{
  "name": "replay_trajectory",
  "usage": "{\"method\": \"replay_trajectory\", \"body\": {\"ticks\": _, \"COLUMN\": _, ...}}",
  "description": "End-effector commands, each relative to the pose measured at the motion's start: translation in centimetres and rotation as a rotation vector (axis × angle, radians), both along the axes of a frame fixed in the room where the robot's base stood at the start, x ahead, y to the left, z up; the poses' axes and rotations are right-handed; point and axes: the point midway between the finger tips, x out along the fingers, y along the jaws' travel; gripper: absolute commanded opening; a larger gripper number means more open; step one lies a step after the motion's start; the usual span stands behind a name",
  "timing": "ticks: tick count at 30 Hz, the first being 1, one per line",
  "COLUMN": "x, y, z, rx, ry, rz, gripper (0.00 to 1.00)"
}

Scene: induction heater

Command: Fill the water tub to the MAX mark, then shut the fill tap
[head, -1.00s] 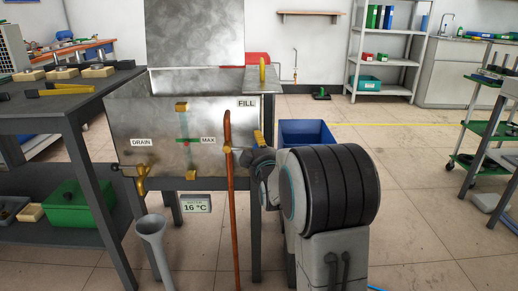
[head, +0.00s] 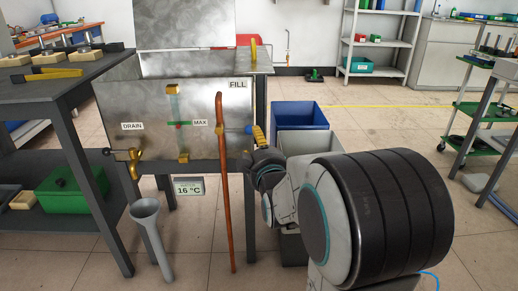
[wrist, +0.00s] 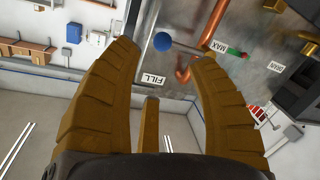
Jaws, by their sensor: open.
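The metal water tub (head: 110,105) stands left of centre in the head view, with FILL, DRAIN and MAX labels on its front. A pale sight gauge (head: 172,105) has a coloured mark beside MAX; I cannot tell the water level. The blue fill tap knob (head: 248,130) sits by the copper pipe (head: 223,190). My gripper (head: 258,134) is just right of the knob. In the wrist view my gripper (wrist: 165,54) is open and empty, with the knob (wrist: 163,42) between the fingertip lines, apparently untouched. The brass drain tap (head: 136,156) is at lower left.
A grey funnel-topped pipe (head: 146,210) stands below the drain tap. A 16 °C display (head: 188,187) hangs under the tub. A dark workbench (head: 85,75) is at left. A blue bin (head: 300,113) and a grey bin (head: 305,142) stand behind my arm.

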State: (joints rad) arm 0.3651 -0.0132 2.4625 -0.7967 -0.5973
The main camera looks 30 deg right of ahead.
Motion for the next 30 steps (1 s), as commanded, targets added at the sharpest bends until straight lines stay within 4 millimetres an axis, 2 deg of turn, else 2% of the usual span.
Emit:
{"method": "replay_trajectory", "body": {"ticks": 7, "x": -1.2, "y": 0.5, "z": 0.1, "rx": 0.0, "ry": 0.0, "rz": 0.0, "gripper": 0.53}}
{"method": "replay_trajectory", "body": {"ticks": 25, "x": -1.3, "y": 0.5, "z": 0.1, "rx": 0.0, "ry": 0.001, "rz": -0.001, "gripper": 0.53}}
{"method": "replay_trajectory", "body": {"ticks": 30, "x": -1.4, "y": 1.0, "z": 1.4, "rx": 0.024, "ry": 0.021, "rz": 0.008, "gripper": 0.53}}
